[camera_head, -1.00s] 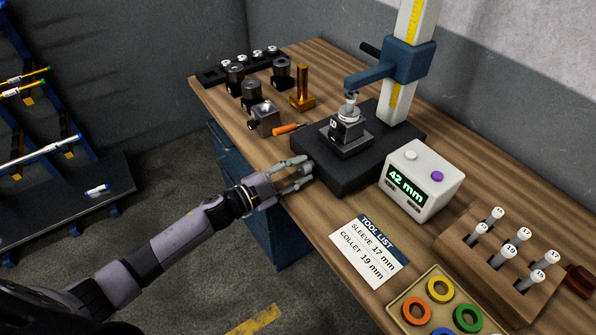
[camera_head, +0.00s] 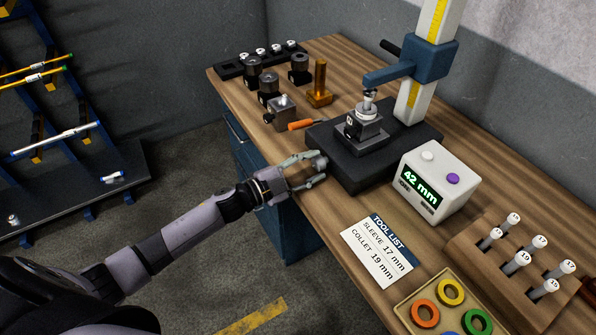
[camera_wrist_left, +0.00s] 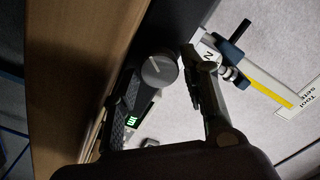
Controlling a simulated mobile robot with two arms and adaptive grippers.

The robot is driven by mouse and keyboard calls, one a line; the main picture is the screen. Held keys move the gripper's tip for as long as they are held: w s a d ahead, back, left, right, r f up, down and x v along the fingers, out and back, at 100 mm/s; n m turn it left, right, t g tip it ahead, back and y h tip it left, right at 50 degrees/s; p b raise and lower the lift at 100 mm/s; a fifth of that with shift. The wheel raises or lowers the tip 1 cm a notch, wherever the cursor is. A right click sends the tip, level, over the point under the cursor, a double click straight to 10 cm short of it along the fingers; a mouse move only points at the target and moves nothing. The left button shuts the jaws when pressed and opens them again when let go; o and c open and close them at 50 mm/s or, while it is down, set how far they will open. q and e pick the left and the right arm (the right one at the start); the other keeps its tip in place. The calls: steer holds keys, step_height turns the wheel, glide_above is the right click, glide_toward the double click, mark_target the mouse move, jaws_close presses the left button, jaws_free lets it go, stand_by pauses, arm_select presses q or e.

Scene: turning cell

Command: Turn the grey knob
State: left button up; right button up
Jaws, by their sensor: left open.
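The grey knob (camera_wrist_left: 158,70) shows in the left wrist view as a round dark grey disc with a pale line across its face. It sits at the side of the dark base (camera_head: 345,170) of the measuring stand. My left gripper (camera_head: 322,168) is open at the front left edge of that base. In the left wrist view its fingers (camera_wrist_left: 165,85) stand either side of the knob, and the left one looks closer to it. I cannot tell whether either touches. My right gripper is not in view.
A display box (camera_head: 437,185) reading 42 mm stands right of the base, with a tool list (camera_head: 378,250) in front. An orange-handled tool (camera_head: 301,125) and metal holders (camera_head: 283,115) lie behind the gripper. A wooden rack (camera_head: 510,270) of numbered pegs is at the right.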

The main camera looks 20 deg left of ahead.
arm_select(q)
steer(key=v, duration=1.1)
steer(key=shift+s+a, duration=0.25)
steer(key=shift+s, duration=0.05)
steer(key=shift+f, duration=0.1)
steer(key=a+f+n+y, duration=0.3)
steer(key=f, duration=0.4)
steer(key=a+f+n+y, duration=0.3)
steer(key=f, duration=0.5)
steer(key=s+a+f+n+g+y, duration=0.1)
steer(key=s+f+n+g+y, duration=0.1)
steer(key=s+f, duration=0.45)
steer(key=s+a+f+n+g+y, duration=0.2)
steer(key=s+f+n, duration=0.1)
steer(key=f, duration=0.7)
steer(key=s+d+f+n+g, duration=0.1)
steer(key=s+d+f+g, duration=0.2)
steer(key=s+f, duration=0.3)
steer(key=s+d+f+n+g, duration=0.1)
steer(key=s+d+f+g, duration=0.2)
steer(key=s, duration=1.1)
steer(key=s+d+f+n+g+y, duration=0.1)
steer(key=s+d+f+n+g, duration=0.1)
steer(key=s+f, duration=0.7)
steer(key=shift+s+d+f+g, duration=0.15)
steer(key=shift+s+d+g, duration=0.45)
steer(key=shift+s+d, duration=0.5)
